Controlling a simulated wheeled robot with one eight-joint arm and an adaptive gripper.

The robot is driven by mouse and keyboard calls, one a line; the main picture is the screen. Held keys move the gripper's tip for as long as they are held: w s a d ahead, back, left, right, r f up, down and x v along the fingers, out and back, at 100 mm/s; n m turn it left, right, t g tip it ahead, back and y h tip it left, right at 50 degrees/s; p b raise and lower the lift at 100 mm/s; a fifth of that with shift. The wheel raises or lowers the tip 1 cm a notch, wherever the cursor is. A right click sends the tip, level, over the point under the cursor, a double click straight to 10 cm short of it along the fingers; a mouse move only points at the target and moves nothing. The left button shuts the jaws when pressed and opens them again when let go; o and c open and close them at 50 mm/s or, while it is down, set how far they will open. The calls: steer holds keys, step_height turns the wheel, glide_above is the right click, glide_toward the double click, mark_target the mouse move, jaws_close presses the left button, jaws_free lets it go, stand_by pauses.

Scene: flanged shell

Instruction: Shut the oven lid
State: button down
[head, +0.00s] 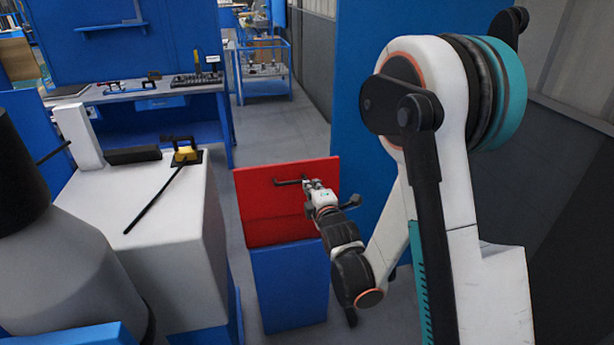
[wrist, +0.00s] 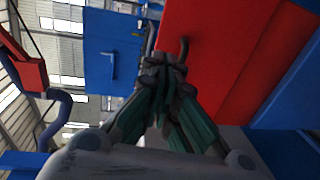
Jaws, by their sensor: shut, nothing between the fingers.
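The red oven (head: 262,214) stands on a blue pedestal at the middle of the head view. Its red front carries a dark bar handle (head: 285,182), which I take to be the lid's. I cannot tell how far open the lid is. My gripper (head: 309,184) is at the right end of the handle, in front of the red face. In the wrist view my gripper (wrist: 163,68) is shut and empty, its fingertips close beside the dark handle (wrist: 184,48) on the red panel (wrist: 215,50). Whether they touch it is unclear.
The blue pedestal (head: 290,285) is under the oven. A white block-shaped bench (head: 170,255) with a black rod and a yellow-black tool stands to the left. A tall blue panel (head: 358,120) rises behind on the right. Grey floor shows between bench and oven.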

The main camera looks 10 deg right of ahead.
mark_target(300, 164)
steer(key=w, duration=0.4)
steer(key=w+f+p, duration=0.1)
steer(key=w, duration=0.3)
steer(key=w+f+p, duration=0.1)
steer(key=w, duration=0.3)
steer(key=shift+w, duration=0.65)
steer(key=shift+w+r, duration=0.1)
